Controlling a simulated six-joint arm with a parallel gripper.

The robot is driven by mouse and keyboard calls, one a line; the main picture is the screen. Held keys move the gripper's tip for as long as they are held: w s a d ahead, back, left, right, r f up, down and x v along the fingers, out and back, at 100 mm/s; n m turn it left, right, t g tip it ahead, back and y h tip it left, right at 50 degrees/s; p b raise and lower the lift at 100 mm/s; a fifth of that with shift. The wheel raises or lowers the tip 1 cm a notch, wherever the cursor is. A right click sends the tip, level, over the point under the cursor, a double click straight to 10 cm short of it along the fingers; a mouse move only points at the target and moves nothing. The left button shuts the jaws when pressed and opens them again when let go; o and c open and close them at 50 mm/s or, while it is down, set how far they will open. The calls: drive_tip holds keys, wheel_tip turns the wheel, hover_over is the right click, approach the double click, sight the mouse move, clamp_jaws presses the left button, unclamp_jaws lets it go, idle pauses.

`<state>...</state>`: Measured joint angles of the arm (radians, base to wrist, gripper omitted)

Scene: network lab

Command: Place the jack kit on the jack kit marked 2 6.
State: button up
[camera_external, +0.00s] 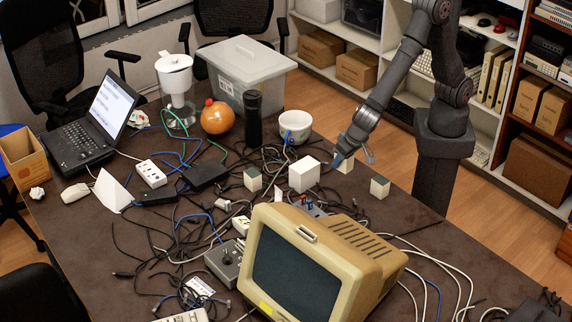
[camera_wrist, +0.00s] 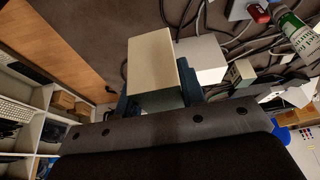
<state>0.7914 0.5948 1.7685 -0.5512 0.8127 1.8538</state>
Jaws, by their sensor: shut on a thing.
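My gripper (camera_external: 340,160) is shut on a small pale box (camera_external: 347,166), one of several look-alike jack kits, low over the table's right side. In the wrist view the held box (camera_wrist: 152,60) shows a plain beige face between the blue fingers of my gripper (camera_wrist: 158,88). Another jack kit (camera_external: 252,180) with a dark top stands left of the white box; it probably also shows in the wrist view (camera_wrist: 239,73). A third jack kit (camera_external: 379,187) stands right of my gripper, near the table edge. No 2 6 marking is readable.
A larger white box (camera_external: 304,175) stands just left of my gripper, with cables around it. A white bowl (camera_external: 295,126) is behind and a beige monitor (camera_external: 318,262) in front. The table edge is close on the right.

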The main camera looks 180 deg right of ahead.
drive_tip(key=shift+s+d+r, duration=0.2)
drive_tip(key=shift+s+r, duration=0.2)
drive_tip(key=shift+s, duration=0.25)
drive_tip(key=shift+s+d, duration=0.1)
drive_tip(key=shift+d, duration=0.1)
drive_tip(key=d+n, duration=0.2)
drive_tip(key=d, duration=0.2)
drive_tip(key=s+d+r+n+t, duration=0.1)
drive_tip(key=d, duration=0.3)
drive_tip(key=s+d+r+n+t+h, duration=0.1)
drive_tip(key=d+n, duration=0.1)
drive_tip(key=d, duration=0.3)
drive_tip(key=shift+n, duration=0.3)
drive_tip(key=s+d+r+n+t, duration=0.1)
drive_tip(key=s+d+r+n, duration=0.2)
drive_tip(key=d, duration=0.4)
drive_tip(key=s+d+r+n+t, duration=0.1)
drive_tip(key=s+d+n+t, duration=0.1)
drive_tip(key=s+d+n, duration=0.35)
drive_tip(key=m, duration=0.2)
hover_over(250, 173)
wheel_tip(250, 173, down, 6)
drive_tip(key=shift+s+f, duration=0.1)
drive_tip(key=shift+f, duration=2.1)
drive_tip(key=shift+f, duration=0.15)
drive_tip(key=o, duration=1)
drive_tip(key=shift+o, duration=0.2)
